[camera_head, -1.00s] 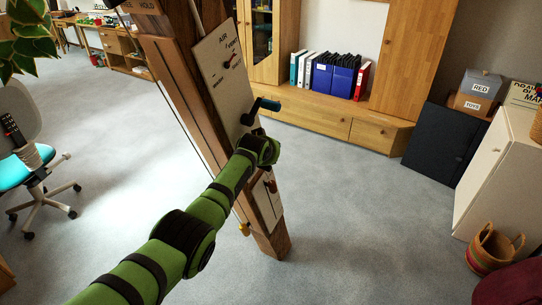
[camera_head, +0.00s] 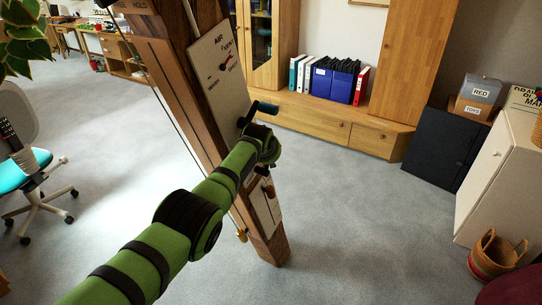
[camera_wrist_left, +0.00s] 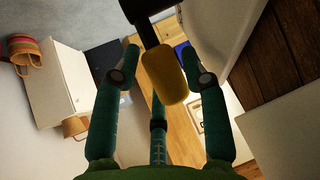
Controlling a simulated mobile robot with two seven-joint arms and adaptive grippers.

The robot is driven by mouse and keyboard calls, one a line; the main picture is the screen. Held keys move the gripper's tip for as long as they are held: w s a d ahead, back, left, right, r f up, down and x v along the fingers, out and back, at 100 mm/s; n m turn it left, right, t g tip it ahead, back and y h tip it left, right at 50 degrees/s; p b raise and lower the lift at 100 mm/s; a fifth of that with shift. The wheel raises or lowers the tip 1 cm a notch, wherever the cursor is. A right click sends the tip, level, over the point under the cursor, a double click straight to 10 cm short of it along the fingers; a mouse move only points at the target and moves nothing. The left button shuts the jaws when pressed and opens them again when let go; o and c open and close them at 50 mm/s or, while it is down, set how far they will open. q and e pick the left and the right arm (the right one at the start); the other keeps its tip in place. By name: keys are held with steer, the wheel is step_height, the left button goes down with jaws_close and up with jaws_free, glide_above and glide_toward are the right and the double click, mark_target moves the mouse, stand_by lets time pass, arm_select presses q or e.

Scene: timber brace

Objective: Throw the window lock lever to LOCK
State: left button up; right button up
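A yellow grip (camera_wrist_left: 170,75) on a black shaft lies close before my left gripper (camera_wrist_left: 158,60) in the left wrist view. The fingers are spread, with the grip between the tips; contact cannot be told. No LOCK label is readable. My right gripper is out of view.
A white AIR panel (camera_head: 215,85) with a red-tipped pointer is higher on the leaning post. A cord with a yellow end (camera_head: 241,235) hangs along it. A wooden cabinet (camera_head: 330,125) stands behind, a white cabinet (camera_head: 490,180) at right. Grey floor (camera_head: 350,230) is open around.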

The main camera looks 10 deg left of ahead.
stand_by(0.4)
arm_select(q)
steer(key=shift+s+r, duration=0.4)
steer(key=shift+s, duration=0.05)
steer(key=s, duration=1.2)
